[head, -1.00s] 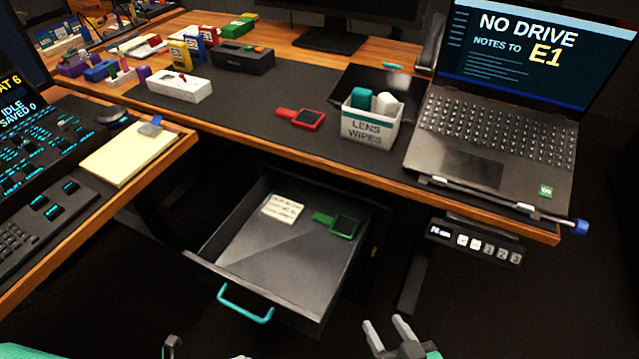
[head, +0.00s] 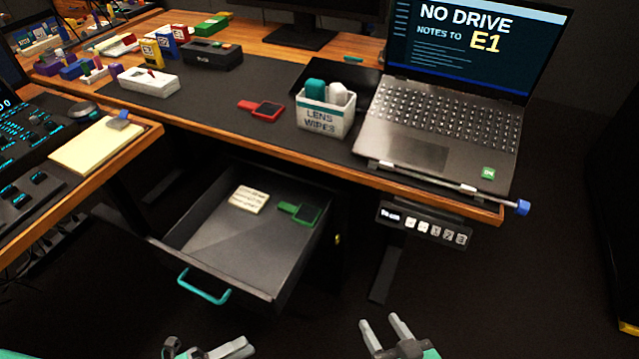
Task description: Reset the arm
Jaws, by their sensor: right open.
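My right gripper (head: 380,322) is at the bottom of the head view, right of centre. Its two grey fingers are apart with nothing between them, over dark floor and clear of the desk and drawer. My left gripper (head: 232,348) is at the bottom edge, left of the right one. Its grey finger end points to the right, and the rest is partly cut off by the frame. I cannot tell how far its fingers are apart. No object shows in it. It is in front of the open drawer (head: 215,255).
The drawer has a teal handle (head: 203,288) and holds a note (head: 249,199) and a green-framed item (head: 300,213). On the desk are a red-framed item (head: 262,109), a lens wipes box (head: 325,120) and a laptop (head: 440,125). Floor at right is free.

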